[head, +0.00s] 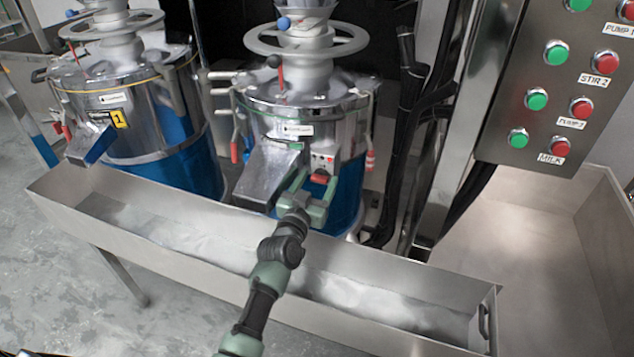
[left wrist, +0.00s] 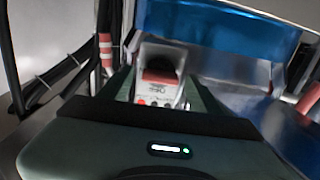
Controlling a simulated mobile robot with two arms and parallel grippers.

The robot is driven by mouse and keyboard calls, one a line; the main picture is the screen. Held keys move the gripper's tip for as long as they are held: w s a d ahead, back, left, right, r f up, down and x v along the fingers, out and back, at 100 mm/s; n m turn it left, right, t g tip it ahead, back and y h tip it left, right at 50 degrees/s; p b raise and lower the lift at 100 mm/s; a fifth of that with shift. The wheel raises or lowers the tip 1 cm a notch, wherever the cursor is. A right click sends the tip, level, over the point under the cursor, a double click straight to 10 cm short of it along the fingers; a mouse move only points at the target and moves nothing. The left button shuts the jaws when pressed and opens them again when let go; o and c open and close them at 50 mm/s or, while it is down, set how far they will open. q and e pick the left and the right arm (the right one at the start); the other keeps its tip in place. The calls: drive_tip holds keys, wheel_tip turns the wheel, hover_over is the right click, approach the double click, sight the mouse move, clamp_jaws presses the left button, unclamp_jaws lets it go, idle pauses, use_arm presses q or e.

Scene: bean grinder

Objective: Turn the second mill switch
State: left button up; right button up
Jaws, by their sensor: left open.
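The second mill (head: 300,110) is the steel and blue drum in the middle of the head view, with a metal chute on its front. Its switch (head: 320,177) is a small box with a red part, low on the front, right of the chute. In the left wrist view the switch (left wrist: 158,76) shows a red and black knob with small round buttons below it. My left gripper (head: 316,184) is open with its fingers on either side of the switch. I cannot tell whether they touch it. My right gripper is not in view.
A long steel trough (head: 390,283) runs in front of the mills, under my left arm. The first mill (head: 150,115) stands to the left. A button panel (head: 552,80) hangs at the upper right, with black cables (head: 408,130) between it and the second mill.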

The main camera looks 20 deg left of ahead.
use_arm(q)
drive_tip(key=shift+c, duration=0.3)
drive_tip(key=c, duration=1.3)
drive_tip(key=shift+n, duration=0.4)
drive_tip(key=n+p, duration=0.1)
drive_tip(key=n, duration=0.1)
drive_tip(key=shift+n, duration=0.4)
drive_tip(key=n, duration=0.4)
drive_tip(key=shift+a+n+p, duration=0.15)
drive_tip(key=shift+n+p, duration=0.15)
drive_tip(key=n, duration=0.4)
drive_tip(key=shift+f, duration=0.1)
drive_tip(key=n, duration=0.5)
drive_tip(key=shift+f+n, duration=0.1)
drive_tip(key=shift+n, duration=0.3)
